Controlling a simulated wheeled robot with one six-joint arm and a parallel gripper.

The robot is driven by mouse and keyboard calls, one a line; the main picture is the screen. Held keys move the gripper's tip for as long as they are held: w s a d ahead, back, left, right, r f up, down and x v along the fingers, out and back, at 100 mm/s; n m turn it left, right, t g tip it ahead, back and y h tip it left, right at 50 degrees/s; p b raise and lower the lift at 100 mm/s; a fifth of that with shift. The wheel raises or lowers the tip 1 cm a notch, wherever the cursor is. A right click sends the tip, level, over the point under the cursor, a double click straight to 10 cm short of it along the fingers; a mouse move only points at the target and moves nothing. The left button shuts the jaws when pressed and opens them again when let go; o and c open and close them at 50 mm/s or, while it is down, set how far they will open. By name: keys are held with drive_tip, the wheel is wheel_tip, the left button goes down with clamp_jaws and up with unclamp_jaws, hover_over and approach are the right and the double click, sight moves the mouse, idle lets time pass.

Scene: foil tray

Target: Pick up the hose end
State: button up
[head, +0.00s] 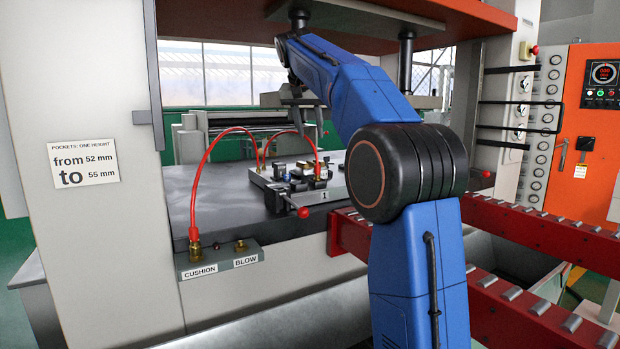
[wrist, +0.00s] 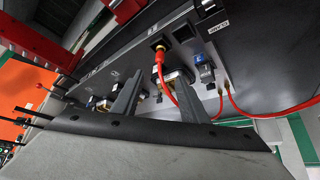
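Two red hoses show. In the head view one (head: 207,160) arches from the brass CUSHION fitting (head: 194,243) to the numbered plate (head: 257,178). The other (head: 290,134) loops from the plate's left side to its right side, where its end (head: 318,170) stands upright. In the wrist view this hose end (wrist: 158,57) has a red sleeve and lies ahead, between the lines of my fingers. My gripper (head: 309,122) is above the plate, its fingers apart and empty; they also show in the wrist view (wrist: 158,97). The finger on the right hides part of the hose.
Small blocks and clamps stand on the plate around the hose end. A red-knobbed handle (head: 302,212) sticks out at the plate's front. The dark press table (head: 235,205) is mostly bare. Red roller rails (head: 510,310) run to the right, and the press ram is overhead.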

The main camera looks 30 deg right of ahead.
sight(317, 165)
drive_tip(key=x, duration=1.2)
drive_tip(key=shift+a, duration=0.1)
drive_tip(key=shift+x, duration=2.7)
drive_tip(key=shift+r, duration=0.1)
clamp_jaws()
